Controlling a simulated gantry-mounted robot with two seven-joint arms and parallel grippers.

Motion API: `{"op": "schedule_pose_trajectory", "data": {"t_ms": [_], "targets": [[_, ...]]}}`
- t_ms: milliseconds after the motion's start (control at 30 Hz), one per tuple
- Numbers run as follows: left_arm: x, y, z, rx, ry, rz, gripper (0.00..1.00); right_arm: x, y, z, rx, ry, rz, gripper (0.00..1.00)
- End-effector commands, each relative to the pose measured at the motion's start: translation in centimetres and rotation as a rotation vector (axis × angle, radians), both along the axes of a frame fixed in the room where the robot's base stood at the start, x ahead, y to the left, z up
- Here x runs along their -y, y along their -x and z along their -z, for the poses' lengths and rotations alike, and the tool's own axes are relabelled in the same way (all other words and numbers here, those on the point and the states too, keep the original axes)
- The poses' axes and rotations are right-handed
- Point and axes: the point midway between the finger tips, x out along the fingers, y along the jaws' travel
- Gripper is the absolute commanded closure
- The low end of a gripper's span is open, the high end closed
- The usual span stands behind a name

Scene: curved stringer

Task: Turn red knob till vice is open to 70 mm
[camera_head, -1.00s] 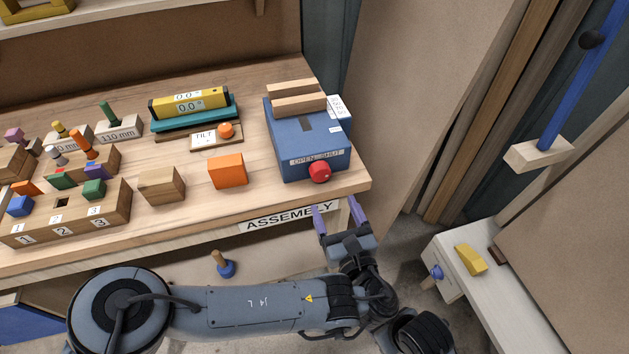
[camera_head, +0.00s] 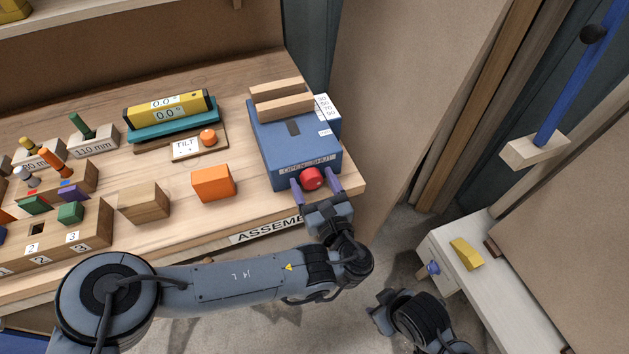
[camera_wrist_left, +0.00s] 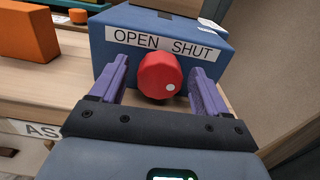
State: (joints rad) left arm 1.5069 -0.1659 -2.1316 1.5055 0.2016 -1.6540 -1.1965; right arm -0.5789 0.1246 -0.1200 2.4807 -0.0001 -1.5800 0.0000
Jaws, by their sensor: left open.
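The blue vice (camera_head: 290,143) stands at the right end of the wooden bench. Two pale wooden jaws (camera_head: 284,106) lie across its top, close together. A white scale label (camera_head: 325,106) with numbers is on its right side; its reading is too small to tell. The red knob (camera_head: 312,179) is on the front face under the OPEN SHUT label. My left gripper (camera_head: 317,187) is open, with its purple fingers on either side of the knob. In the left wrist view the red knob (camera_wrist_left: 160,75) sits between the fingers with gaps visible, its white dot at lower right.
An orange block (camera_head: 213,184) and a wooden block (camera_head: 144,202) stand left of the vice. The TILT board (camera_head: 186,149) and yellow level (camera_head: 170,106) are further back. A white cabinet (camera_head: 481,280) stands at the right.

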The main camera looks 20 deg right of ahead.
Motion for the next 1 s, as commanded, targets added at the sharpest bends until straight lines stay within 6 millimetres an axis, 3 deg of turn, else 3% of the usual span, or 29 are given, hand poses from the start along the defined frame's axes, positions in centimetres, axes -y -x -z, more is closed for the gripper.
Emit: {"op": "schedule_pose_trajectory", "data": {"t_ms": [67, 433, 767, 1000], "targets": [[0.0, 0.0, 0.0, 0.000, 0.000, 0.000, 0.24, 0.0, 0.0, 0.0, -0.001, 0.000, 0.000, 0.57], [0.0, 0.0, 0.0, 0.000, 0.000, -0.001, 0.80, -0.1, 0.1, 0.0, -0.002, -0.006, 0.003, 0.57], [0.0, -0.1, 0.1, 0.000, 0.018, -0.002, 0.80, -0.2, 0.1, 0.4, -0.002, -0.008, 0.005, 0.57], [-0.1, -0.1, 0.3, -0.002, 0.119, -0.003, 0.80, -0.2, 0.1, 1.9, -0.003, -0.007, 0.005, 0.57]]}}
